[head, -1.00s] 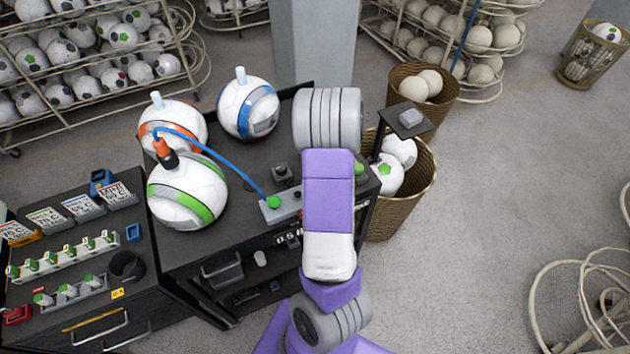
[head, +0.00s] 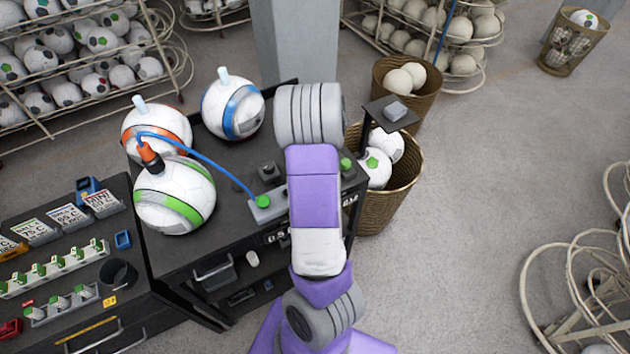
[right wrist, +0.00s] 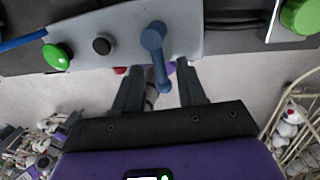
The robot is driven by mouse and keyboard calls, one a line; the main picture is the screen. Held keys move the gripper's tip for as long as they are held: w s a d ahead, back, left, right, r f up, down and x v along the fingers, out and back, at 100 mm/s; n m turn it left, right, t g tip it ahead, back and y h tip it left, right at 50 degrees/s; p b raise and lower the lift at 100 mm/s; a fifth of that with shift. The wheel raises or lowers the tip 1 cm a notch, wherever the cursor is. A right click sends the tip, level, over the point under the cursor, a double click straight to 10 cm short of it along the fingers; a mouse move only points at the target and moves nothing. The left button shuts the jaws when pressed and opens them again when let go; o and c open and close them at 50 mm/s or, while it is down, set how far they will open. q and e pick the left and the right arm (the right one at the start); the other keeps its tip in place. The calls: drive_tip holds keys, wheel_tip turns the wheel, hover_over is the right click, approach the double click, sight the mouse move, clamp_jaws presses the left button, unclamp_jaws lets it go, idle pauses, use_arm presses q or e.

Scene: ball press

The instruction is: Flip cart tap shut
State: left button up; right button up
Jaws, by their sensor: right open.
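The cart tap is a blue-grey lever (right wrist: 154,42) on the grey panel (right wrist: 205,30) in the right wrist view. Its handle points down toward my right gripper (right wrist: 158,72). That gripper is open, with one finger on each side of the handle's lower end; I cannot tell if either touches it. In the head view, my purple right arm hides the tap and gripper over the dark cart (head: 190,252). My left gripper is out of view.
A green button (right wrist: 57,56) and black knob (right wrist: 102,44) sit left of the tap. A blue hose (head: 208,163) runs to the green-striped ball (head: 175,197). Two more balls stand behind. A ball basket (head: 397,200) stands right of the cart; open floor lies beyond.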

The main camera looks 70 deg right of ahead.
wheel_tip(320, 180, up, 7)
drive_tip(key=s+d+p, duration=0.1)
drive_tip(key=shift+r+p, duration=0.2)
drive_tip(key=shift+p, duration=0.2)
drive_tip(key=shift+d, duration=0.1)
idle(0.3)
